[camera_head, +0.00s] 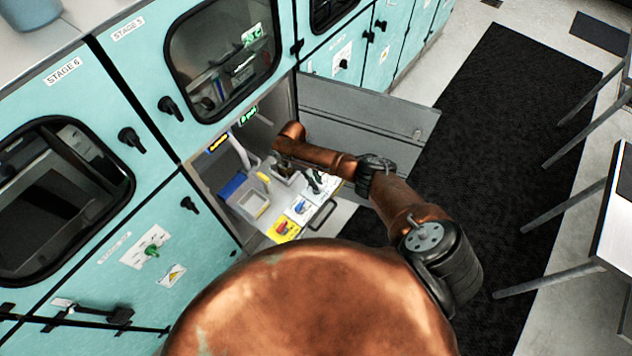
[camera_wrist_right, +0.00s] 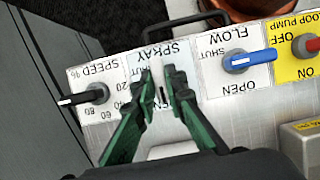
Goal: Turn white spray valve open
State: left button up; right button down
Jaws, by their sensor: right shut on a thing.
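The white spray valve sits on the panel labelled SPRAY (camera_wrist_right: 178,48), upside down in the right wrist view, with SHUT at the top and OPEN mostly hidden at the bottom. My right gripper (camera_wrist_right: 160,80) has its two dark green fingers over this panel, close together around the valve handle. The fingers cover most of the handle, so its exact angle is hard to tell. In the head view the right gripper (camera_head: 313,183) reaches down over the control strip in the open compartment. My left gripper is not in view.
Beside the spray panel are the black speed knob (camera_wrist_right: 84,95), the blue flow valve (camera_wrist_right: 249,60) and the red loop pump switch (camera_wrist_right: 306,45). An open grey door (camera_head: 365,120) stands behind my right arm. A blue-and-white container (camera_head: 249,204) is left of the controls.

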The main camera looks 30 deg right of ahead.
jog(key=c, duration=2)
grip_release()
jog(key=shift+o, duration=0.2)
jog(key=v, duration=1.2)
jog(key=shift+w, duration=0.1)
